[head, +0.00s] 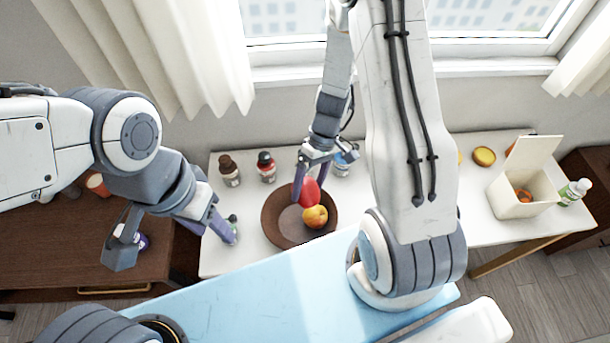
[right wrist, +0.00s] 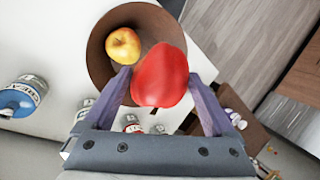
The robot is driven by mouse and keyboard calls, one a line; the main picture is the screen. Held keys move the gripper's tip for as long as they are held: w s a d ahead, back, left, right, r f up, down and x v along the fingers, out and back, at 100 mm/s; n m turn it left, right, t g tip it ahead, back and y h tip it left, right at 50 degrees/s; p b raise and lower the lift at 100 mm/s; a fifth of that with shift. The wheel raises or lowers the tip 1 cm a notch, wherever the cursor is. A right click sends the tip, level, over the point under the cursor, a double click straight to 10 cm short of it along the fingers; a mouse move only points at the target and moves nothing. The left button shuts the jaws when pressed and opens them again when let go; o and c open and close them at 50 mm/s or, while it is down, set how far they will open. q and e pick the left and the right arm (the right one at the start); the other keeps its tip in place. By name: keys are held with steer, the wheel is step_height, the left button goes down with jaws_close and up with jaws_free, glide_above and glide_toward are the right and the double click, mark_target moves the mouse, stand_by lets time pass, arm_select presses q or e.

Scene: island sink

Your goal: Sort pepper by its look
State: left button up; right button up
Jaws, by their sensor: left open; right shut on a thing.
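A red pepper (right wrist: 161,76) is between the fingers of my right gripper (right wrist: 165,92), which is shut on it. In the head view the red pepper (head: 310,191) is held above a brown round bowl (head: 273,219). The bowl also shows in the right wrist view (right wrist: 97,56). A yellow-red apple (head: 315,217) lies in the bowl and shows in the right wrist view (right wrist: 123,45). My left gripper (head: 178,250) is open at the left end of the white table.
A cream box (head: 522,197) with a raised lid stands at the right of the white table (head: 240,263), with orange contents. My right arm hides the table's middle.

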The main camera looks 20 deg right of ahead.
mark_target(308, 197)
step_height(308, 197, down, 6)
steer(key=b, duration=0.3)
steer(key=shift+w+a+r+b, duration=0.1)
steer(key=shift+a+r+b, duration=0.05)
steer(key=shift+b, duration=0.2)
steer(key=o, duration=1.3)
steer(key=b+v, duration=0.1)
steer(key=v, duration=0.9)
steer(key=shift+r, duration=0.25)
steer(key=s+a+r+n+t+h, duration=0.1)
steer(key=s+a+r, duration=0.2)
steer(key=s+a, duration=0.2)
steer(key=s+a+r+n+t+h+b, duration=0.1)
steer(key=s+a+r, duration=0.3)
steer(key=s+a, duration=0.1)
steer(key=s+a+r+n+t+h+b, duration=0.1)
steer(key=s+a+r, duration=0.2)
steer(key=s+a, duration=0.2)
steer(key=shift+s+r+n, duration=0.2)
steer(key=shift+s+n, duration=0.1)
steer(key=shift+s, duration=0.1)
